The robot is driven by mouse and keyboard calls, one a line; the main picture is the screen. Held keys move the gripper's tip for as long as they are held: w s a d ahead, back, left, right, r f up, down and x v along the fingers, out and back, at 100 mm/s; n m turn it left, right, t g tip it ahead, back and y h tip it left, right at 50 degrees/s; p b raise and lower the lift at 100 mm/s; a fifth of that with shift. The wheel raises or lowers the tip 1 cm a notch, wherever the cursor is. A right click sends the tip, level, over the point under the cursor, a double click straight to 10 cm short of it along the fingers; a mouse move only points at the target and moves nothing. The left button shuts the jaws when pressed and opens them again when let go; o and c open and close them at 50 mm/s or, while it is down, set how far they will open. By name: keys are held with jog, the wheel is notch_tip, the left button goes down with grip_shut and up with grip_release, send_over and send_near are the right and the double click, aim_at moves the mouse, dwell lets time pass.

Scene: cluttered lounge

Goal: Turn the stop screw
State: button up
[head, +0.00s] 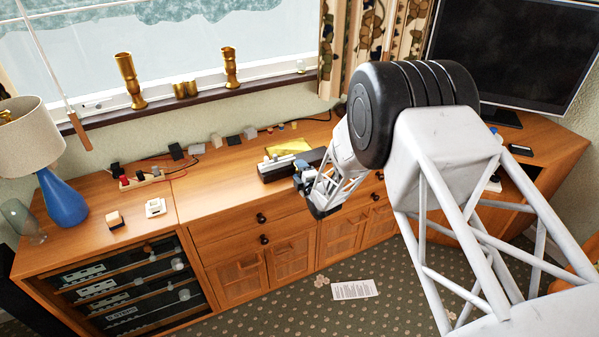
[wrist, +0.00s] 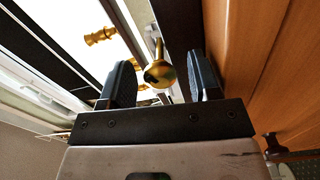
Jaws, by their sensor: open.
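A brass screw with a round knob (wrist: 160,76) on a thin stem, which looks like the stop screw, shows in the wrist view. The knob appears between the two dark fingers of my gripper (wrist: 160,58), with a visible gap on each side. My gripper is open and holds nothing. In the head view my gripper (head: 300,178) is at the front edge of the wooden cabinet, beside a long dark device (head: 272,173) with pale parts on top. The screw cannot be made out in the head view. How deep the knob sits between the fingers is hard to tell.
The cabinet top (head: 215,187) bears several small blocks and a cable along the back. A blue lamp (head: 66,203) stands at the left, a television (head: 510,55) at the right. Brass vases (head: 130,80) stand on the windowsill. A yellow pad (head: 289,147) lies behind the device.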

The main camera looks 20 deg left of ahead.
jog(key=shift+s+d, duration=0.1)
jog(key=v, duration=0.7)
jog(key=shift+d, duration=0.2)
jog(key=shift+s, duration=0.15)
dwell(0.4)
